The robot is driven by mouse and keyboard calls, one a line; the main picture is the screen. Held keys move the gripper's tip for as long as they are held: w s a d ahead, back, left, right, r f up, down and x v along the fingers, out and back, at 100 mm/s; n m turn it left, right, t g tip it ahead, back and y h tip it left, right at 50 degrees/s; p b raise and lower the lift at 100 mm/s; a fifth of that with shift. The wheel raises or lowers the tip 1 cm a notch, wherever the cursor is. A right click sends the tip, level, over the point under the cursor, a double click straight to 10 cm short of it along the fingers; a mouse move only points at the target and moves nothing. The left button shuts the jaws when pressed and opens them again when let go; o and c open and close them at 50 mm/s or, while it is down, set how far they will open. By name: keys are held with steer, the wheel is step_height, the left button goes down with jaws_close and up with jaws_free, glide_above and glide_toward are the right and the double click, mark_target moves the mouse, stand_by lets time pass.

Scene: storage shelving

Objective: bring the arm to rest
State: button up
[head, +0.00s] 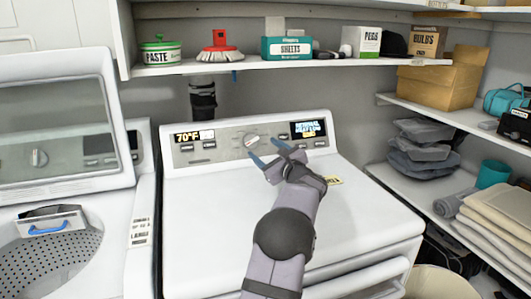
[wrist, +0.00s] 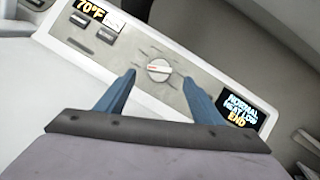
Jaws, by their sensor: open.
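My gripper (head: 268,151) is in front of the control panel (head: 225,146) of the white dryer, above its top. Its two blue fingers are apart with nothing between them. In the wrist view my gripper (wrist: 158,88) points at the panel, and the round white dial (wrist: 159,70) appears between the fingertips. I cannot tell whether a finger touches the panel. The dial also shows in the head view (head: 251,140), just beyond the fingertips. A display at the left of the panel reads 70°F (wrist: 90,8). A display at the right (wrist: 241,112) shows lit text ending in END.
An open washer (head: 60,215) stands at the left with its lid (head: 60,120) raised. A shelf (head: 215,66) above holds a paste tub, a brush and boxes.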

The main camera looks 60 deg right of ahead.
stand_by(0.4)
